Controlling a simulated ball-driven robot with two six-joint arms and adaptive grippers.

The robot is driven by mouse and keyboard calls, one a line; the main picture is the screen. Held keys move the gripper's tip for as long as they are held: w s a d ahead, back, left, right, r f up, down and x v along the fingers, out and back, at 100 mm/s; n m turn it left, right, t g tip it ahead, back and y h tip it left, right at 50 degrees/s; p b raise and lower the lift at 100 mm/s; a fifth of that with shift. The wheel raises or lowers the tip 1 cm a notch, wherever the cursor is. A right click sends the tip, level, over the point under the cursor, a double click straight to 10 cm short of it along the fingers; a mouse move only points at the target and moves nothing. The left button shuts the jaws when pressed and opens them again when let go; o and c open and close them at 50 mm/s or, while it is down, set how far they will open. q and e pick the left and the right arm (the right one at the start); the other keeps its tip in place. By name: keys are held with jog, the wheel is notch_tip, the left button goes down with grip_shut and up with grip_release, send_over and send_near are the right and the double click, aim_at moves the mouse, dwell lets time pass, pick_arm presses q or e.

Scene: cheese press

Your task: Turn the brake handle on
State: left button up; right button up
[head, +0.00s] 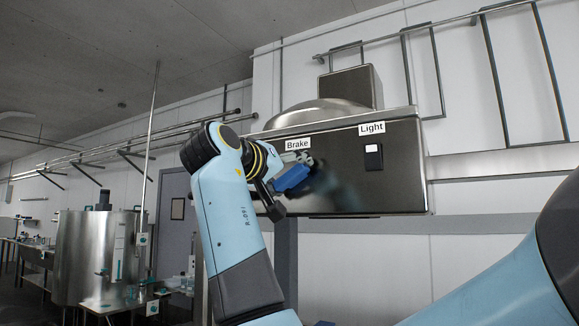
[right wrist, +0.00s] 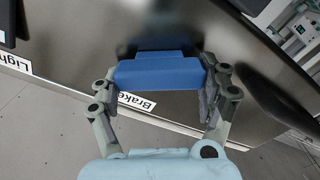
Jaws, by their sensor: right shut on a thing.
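The brake handle (head: 293,178) is a blue bar on the front of a steel cabinet (head: 345,190), just below the Brake label (head: 298,144). My right gripper (head: 302,170) is at the handle, partly hidden behind my own wrist. In the right wrist view the blue handle (right wrist: 160,73) lies between the two grey fingers of my right gripper (right wrist: 162,82), which are shut on its ends. The Brake label (right wrist: 138,101) shows beside it. My left gripper is not in view.
A light switch (head: 373,157) under a Light label (head: 372,129) is on the same cabinet, to the right of the handle. Wall rails (head: 400,40) run above. A steel vat (head: 90,245) stands farther back at left.

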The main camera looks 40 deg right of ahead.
jog(key=n+p, duration=0.2)
jog(key=n, duration=0.1)
jog(key=shift+w+n, duration=0.15)
jog(key=shift+n, duration=0.25)
jog(key=n+p, duration=0.3)
jog(key=shift+n+p, duration=0.3)
jog(key=n+p, duration=0.2)
jog(key=n, duration=0.1)
jog(key=shift+w+f, duration=0.1)
jog(key=shift+f, duration=0.15)
jog(key=shift+f+n+p, duration=0.15)
jog(key=shift+n+p, duration=0.55)
jog(key=shift+p, duration=0.05)
jog(key=o, duration=1.2)
jog(key=shift+a, duration=0.1)
jog(key=shift+c, duration=0.2)
